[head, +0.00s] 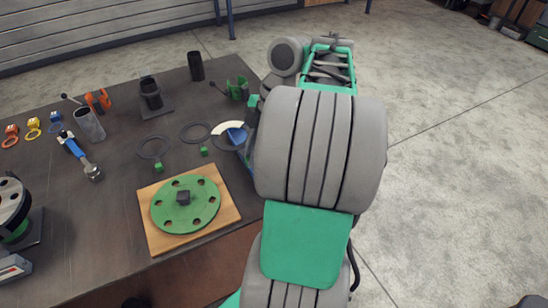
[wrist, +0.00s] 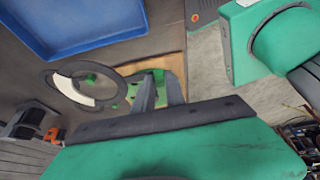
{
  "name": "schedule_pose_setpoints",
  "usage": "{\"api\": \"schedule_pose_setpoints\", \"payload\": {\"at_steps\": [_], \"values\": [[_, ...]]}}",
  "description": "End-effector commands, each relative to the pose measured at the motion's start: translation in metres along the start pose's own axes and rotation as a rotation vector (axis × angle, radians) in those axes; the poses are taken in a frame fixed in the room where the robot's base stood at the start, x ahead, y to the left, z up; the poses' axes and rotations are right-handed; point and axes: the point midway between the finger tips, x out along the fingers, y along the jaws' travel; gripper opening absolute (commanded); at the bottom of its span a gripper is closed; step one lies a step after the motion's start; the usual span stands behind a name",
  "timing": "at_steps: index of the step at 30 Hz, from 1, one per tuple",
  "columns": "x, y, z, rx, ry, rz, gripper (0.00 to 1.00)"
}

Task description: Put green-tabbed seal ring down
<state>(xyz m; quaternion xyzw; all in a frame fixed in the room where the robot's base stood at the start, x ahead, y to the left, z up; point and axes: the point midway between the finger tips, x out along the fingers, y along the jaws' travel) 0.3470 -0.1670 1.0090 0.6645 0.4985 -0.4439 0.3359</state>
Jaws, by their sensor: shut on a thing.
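In the wrist view, my gripper's two dark fingers (wrist: 160,94) are shut on the green-tabbed seal ring. Green shows between the tips, but it is hard to separate from the green flange behind. A dark ring with a white band (wrist: 75,90) shows left of the fingers. In the head view my arm hides the gripper. Two dark rings with green tabs, a left one (head: 153,147) and a right one (head: 195,131), appear on the table, left of my arm. A white ring (head: 221,141) is beside them, partly hidden by my arm.
A green flange (head: 183,205) with a dark central block lies on a wooden board (head: 156,236). A blue tray (wrist: 80,25) shows in the wrist view. Table between tool and rings is bare.

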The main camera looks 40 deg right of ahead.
Motion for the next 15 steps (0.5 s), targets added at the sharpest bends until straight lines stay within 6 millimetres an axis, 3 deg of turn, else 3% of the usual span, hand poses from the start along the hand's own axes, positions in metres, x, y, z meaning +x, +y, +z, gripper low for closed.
{"api": "schedule_pose_setpoints", "payload": {"at_steps": [8,12,15], "values": [[0.004,0.030,0.077,0.008,0.003,-0.002,0.00],[0.027,0.041,0.113,0.007,0.003,-0.001,0.00],[0.035,0.046,0.128,0.005,0.002,0.000,0.00]]}}
